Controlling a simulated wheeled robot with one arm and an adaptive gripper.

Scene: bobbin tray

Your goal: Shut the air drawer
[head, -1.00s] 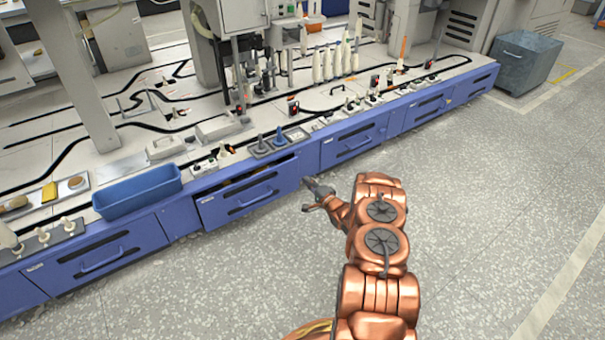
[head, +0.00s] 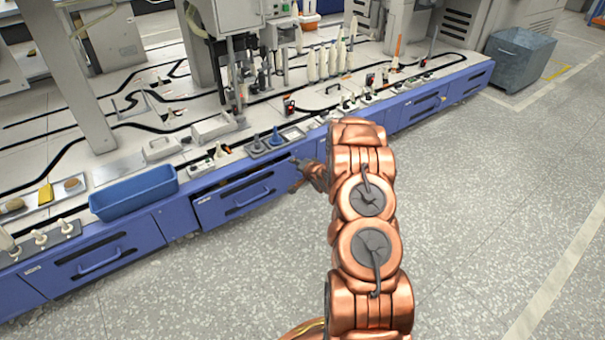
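A blue drawer (head: 236,203) in the front of the long machine bench stands partly open, with a dark gap along its top edge and a handle on its face. Its label is too small to read, so I cannot confirm that it is the air drawer. My gripper (head: 295,176) is at the right end of this drawer, with its fingers apart and nothing seen between them. Whether it touches the drawer front I cannot tell. My copper arm hides part of the bench front to the right.
A blue bin (head: 134,192) sits on the bench edge left of the open drawer. Another blue drawer (head: 95,258) at the lower left looks closed. Spindles and small controls line the bench top. A grey bin (head: 519,58) stands at the far right. The speckled floor is clear.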

